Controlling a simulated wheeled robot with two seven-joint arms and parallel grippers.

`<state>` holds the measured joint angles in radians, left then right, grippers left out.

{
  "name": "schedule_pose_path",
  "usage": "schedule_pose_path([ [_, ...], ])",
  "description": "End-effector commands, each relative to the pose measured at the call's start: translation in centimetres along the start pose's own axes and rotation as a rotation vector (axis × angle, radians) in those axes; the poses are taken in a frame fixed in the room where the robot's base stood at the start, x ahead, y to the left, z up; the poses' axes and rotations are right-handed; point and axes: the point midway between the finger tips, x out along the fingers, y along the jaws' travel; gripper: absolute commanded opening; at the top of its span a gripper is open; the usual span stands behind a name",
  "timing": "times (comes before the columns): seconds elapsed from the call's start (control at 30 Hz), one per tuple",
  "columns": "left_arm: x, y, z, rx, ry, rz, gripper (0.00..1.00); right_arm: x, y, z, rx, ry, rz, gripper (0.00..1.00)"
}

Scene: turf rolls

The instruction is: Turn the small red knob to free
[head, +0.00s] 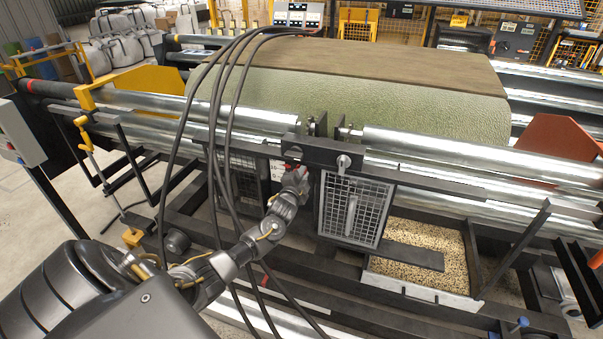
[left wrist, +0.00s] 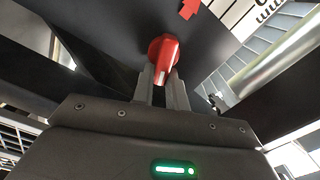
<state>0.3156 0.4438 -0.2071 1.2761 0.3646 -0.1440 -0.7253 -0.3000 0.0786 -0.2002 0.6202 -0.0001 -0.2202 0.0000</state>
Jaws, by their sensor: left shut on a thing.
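The small red knob (left wrist: 163,56) shows in the left wrist view, mounted on a dark panel. My left gripper (left wrist: 163,82) has its two grey fingers on either side of the knob and is shut on it. A red arrow mark (left wrist: 189,9) and a white label with black marks (left wrist: 236,14) are on the panel above. In the head view my left gripper (head: 296,178) reaches the dark frame beside the mesh guard, and the knob is too small to tell there. My right gripper is not in view.
A mesh guard (head: 352,210) stands right of the gripper. Steel rollers (head: 480,150) and a large green turf roll (head: 360,95) lie behind. A grain-filled tray (head: 425,293) sits low at right.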

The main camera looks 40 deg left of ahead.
Motion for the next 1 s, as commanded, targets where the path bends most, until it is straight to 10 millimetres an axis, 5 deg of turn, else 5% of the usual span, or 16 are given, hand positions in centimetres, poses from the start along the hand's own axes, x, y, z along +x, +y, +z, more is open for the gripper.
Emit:
schedule_pose_path([
  [0.5, -0.01, 0.69, 0.18, 0.336, -0.001, 0.002, 0.0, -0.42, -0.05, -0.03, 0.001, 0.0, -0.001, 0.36],
  [1.0, -0.04, 0.89, 0.2, 0.4, 0.0, 0.002, 0.0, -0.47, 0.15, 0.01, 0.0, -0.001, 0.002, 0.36],
])
